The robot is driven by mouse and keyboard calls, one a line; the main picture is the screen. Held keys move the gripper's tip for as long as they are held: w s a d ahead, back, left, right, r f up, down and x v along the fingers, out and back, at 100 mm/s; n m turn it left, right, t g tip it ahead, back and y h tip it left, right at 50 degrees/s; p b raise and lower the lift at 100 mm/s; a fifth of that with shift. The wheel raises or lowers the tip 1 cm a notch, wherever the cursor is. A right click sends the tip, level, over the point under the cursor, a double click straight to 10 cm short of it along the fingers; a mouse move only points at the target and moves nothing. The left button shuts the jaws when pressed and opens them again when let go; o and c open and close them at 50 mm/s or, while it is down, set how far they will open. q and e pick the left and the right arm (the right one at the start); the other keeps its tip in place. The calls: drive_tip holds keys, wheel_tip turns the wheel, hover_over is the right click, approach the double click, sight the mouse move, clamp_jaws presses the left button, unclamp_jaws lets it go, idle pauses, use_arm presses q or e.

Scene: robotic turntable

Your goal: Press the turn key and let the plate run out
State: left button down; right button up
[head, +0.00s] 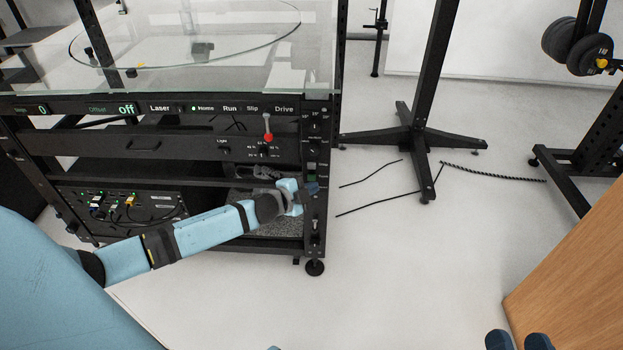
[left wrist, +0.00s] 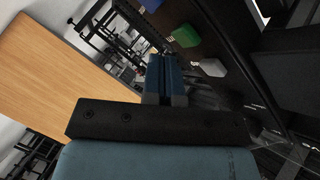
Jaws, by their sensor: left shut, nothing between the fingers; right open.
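The turntable rack (head: 230,108) stands at left, with a round glass plate (head: 240,50) on top. Its right post carries a column of small keys and labels; a green key (head: 311,177) sits there, its label too small to read surely. My left gripper (head: 314,188) is shut and empty at that post, just below the green key. In the left wrist view the shut fingers (left wrist: 165,80) point toward the panel, with the green key (left wrist: 186,36) and a pale key (left wrist: 212,67) to their right. Contact cannot be told. My right gripper (head: 518,341) is open at the bottom edge.
The readouts (head: 126,109) show 0 and off. A black stand (head: 412,140) and loose cables are on the floor. A wooden panel (head: 575,270) stands at right.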

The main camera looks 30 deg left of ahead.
use_arm(q)
drive_tip(key=shift+w, duration=0.1)
drive_tip(key=shift+w+a, duration=0.2)
drive_tip(key=shift+w, duration=0.1)
idle(0.3)
drive_tip(key=shift+w+a+p, duration=0.25)
drive_tip(key=shift+w+p, duration=0.1)
idle(0.5)
idle(0.3)
drive_tip(key=shift+s+d+p, duration=0.4)
drive_tip(key=shift+s+d, duration=0.05)
drive_tip(key=shift+s, duration=0.3)
